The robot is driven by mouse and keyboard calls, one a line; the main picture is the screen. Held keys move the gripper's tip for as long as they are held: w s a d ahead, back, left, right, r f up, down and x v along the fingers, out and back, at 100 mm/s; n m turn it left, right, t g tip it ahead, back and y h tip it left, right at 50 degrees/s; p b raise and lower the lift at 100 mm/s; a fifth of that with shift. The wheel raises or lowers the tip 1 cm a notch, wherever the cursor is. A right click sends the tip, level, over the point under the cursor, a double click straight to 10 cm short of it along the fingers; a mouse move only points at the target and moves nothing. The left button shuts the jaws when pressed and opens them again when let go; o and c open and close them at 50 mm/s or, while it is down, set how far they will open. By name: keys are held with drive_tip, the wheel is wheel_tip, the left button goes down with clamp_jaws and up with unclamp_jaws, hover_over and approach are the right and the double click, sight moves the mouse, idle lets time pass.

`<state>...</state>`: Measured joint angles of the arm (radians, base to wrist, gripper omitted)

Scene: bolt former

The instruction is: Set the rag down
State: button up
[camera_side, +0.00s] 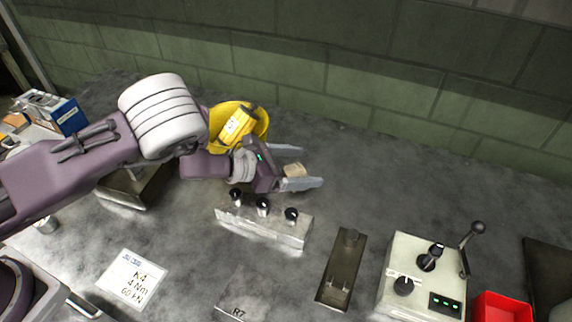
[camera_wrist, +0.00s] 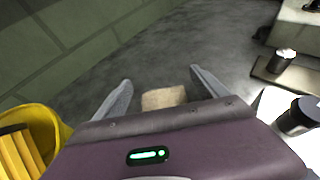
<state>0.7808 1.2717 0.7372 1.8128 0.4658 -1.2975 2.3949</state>
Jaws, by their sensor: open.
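The rag (camera_side: 295,170) is a small tan piece of cloth. In the side view it lies between the two fingers of my gripper (camera_side: 304,166), low over the bench. The wrist view also shows the rag (camera_wrist: 164,98) between the fingertips of my gripper (camera_wrist: 160,84), with a gap on each side, so the fingers do not grip it. My gripper is open. The rag appears to rest on the grey bench; its lower edge is hidden by my gripper's body in the wrist view.
A yellow bowl-shaped container (camera_side: 262,122) with a yellow item stands just behind my wrist. A metal block with black knobs (camera_side: 265,225) is close in front. A control box (camera_side: 420,275) with levers and a red bin (camera_side: 500,308) are at right. The bench right of my gripper is clear.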

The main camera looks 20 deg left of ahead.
drive_tip(key=v, duration=1.2)
drive_tip(key=shift+r, duration=0.3)
